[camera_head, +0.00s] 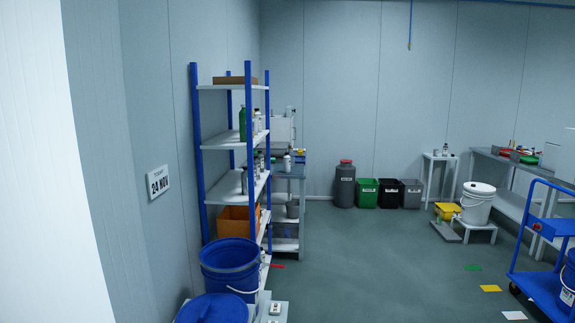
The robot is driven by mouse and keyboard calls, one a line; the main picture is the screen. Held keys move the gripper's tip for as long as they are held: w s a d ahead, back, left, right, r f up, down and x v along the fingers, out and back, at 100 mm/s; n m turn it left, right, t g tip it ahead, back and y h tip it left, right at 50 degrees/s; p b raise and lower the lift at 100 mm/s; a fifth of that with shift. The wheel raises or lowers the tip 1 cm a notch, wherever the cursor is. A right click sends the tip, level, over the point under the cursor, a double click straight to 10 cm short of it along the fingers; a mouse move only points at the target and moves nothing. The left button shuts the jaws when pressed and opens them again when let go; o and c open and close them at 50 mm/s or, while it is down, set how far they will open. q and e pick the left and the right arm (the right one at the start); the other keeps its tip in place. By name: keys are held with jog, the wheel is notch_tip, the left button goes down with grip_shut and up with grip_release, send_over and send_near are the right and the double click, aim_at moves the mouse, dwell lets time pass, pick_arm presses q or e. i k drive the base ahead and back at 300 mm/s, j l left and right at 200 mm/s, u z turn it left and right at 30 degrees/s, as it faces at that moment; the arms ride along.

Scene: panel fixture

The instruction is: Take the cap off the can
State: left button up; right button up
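A dark grey can (345,188) with a red cap (346,162) on its top stands upright on the floor against the back wall. It has a small white label and is far from me. Neither of my grippers shows in the head view, so nothing is seen near the can or its cap.
Green, black and grey bins (411,194) stand right of the can. A blue-post shelf (221,142) and blue bucket (229,262) are at left. A white bucket (478,202) on a stool and a blue cart (540,280) are at right. The middle floor (380,260) is clear.

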aim_at(286, 159)
jog(key=i+l+z, duration=0.2)
jog(key=i, duration=0.45)
jog(key=i+l+z, duration=0.25)
jog(key=i, duration=0.4)
jog(key=i+l+z, duration=0.2)
jog(key=i, duration=0.45)
jog(key=i+j+u, duration=0.2)
jog(key=i, duration=0.65)
jog(key=i+l+u, duration=0.2)
jog(key=i, duration=0.6)
jog(key=i+u, duration=0.15)
jog(key=i, duration=0.7)
